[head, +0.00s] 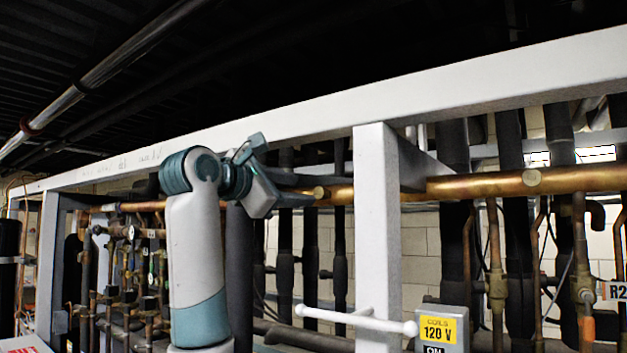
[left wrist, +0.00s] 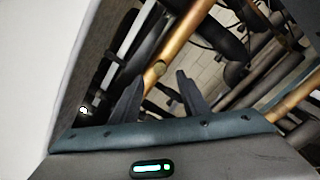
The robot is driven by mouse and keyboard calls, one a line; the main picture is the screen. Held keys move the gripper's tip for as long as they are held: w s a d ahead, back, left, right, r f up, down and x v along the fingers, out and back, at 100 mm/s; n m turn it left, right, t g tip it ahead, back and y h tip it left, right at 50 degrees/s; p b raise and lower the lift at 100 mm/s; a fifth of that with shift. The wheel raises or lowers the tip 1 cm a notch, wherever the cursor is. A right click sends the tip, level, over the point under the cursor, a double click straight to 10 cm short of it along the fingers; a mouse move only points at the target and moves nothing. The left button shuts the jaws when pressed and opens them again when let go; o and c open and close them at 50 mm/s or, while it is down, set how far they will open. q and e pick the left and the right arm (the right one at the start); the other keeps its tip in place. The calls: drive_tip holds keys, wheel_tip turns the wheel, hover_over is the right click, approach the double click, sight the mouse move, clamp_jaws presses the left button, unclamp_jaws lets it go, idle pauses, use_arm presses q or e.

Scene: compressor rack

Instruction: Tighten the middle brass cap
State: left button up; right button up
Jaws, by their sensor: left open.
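The gripper is open, with no visible contact with the cap. My right gripper is not in view.
A white beam (head: 420,95) runs above the pipe, and a white post (head: 377,230) stands just right of the cap. A white bar handle (head: 355,319) and a grey 120 V box (head: 441,325) are below. Dark insulated pipes (head: 309,260) stand behind.

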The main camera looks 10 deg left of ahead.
sight(319, 193)
use_arm(q)
drive_tip(key=p+x, duration=0.2)
drive_tip(key=x, duration=0.3)
drive_tip(key=shift+w+r+p, duration=0.1)
drive_tip(key=shift+r+p, duration=0.05)
drive_tip(key=shift+p, duration=0.25)
drive_tip(key=shift+w+d+p, duration=0.3)
drive_tip(key=shift+w, duration=0.4)
clamp_jaws()
